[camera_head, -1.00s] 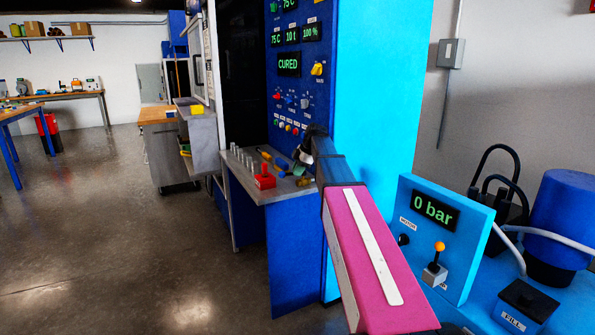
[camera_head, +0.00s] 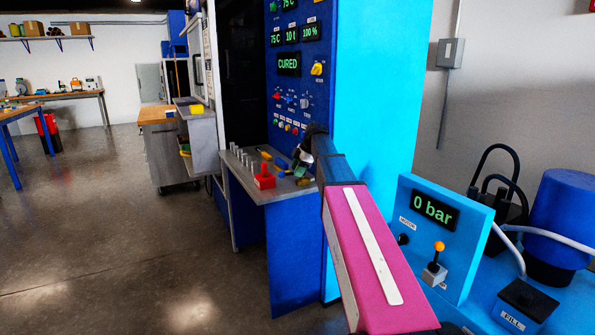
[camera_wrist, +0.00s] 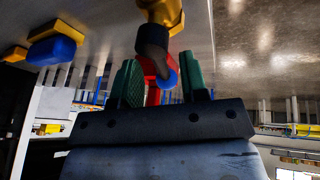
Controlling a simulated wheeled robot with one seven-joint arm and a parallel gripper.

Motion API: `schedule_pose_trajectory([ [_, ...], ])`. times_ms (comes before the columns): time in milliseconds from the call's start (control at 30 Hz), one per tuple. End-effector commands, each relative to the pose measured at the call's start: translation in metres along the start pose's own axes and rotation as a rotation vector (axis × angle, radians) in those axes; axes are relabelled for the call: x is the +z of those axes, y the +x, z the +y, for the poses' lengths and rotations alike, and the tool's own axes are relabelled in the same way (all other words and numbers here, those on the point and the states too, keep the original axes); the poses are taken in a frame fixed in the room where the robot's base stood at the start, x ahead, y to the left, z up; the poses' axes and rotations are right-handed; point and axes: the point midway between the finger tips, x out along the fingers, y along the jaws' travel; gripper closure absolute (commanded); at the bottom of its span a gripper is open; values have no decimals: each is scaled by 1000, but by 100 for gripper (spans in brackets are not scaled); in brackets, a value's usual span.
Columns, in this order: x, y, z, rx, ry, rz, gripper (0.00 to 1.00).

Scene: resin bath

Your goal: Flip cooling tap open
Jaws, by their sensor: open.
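In the wrist view, my gripper (camera_wrist: 158,85) has its two green fingers apart. Beyond and partly between them is a brass fitting (camera_wrist: 166,12) with a dark collar (camera_wrist: 152,40) and a red and blue part, which looks like the tap. I cannot tell whether the fingers touch it. In the head view, my gripper (camera_head: 300,166) is small and low over the grey bench top, among brass fittings (camera_head: 304,181). My arm hides part of this spot, and the tap's handle position is unclear.
A red box with a knob (camera_head: 264,181) stands left of my gripper, near a row of grey pegs (camera_head: 240,156). The blue control panel (camera_head: 290,90) rises behind and reads CURED. A pump unit reading 0 bar (camera_head: 433,208) stands at right. Open floor lies at left.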

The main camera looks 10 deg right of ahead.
Motion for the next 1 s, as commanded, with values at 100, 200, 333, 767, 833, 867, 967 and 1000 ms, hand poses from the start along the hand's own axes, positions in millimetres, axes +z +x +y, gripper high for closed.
schedule_pose_trajectory([
  [100, 0, -14, 1, 3, 0, 0, 60],
  [200, 0, -31, 0, 2, 0, 0, 60],
  [333, 0, -56, 0, 3, 0, 0, 60],
  [767, 0, -104, 0, 0, 0, 0, 60],
  [833, 0, -106, 0, 0, 0, 0, 60],
  [867, 0, -106, 0, 0, 0, 0, 60],
  [967, 0, -105, 0, 0, 0, 0, 60],
  [1000, 0, -105, 0, 0, 0, 0, 60],
])
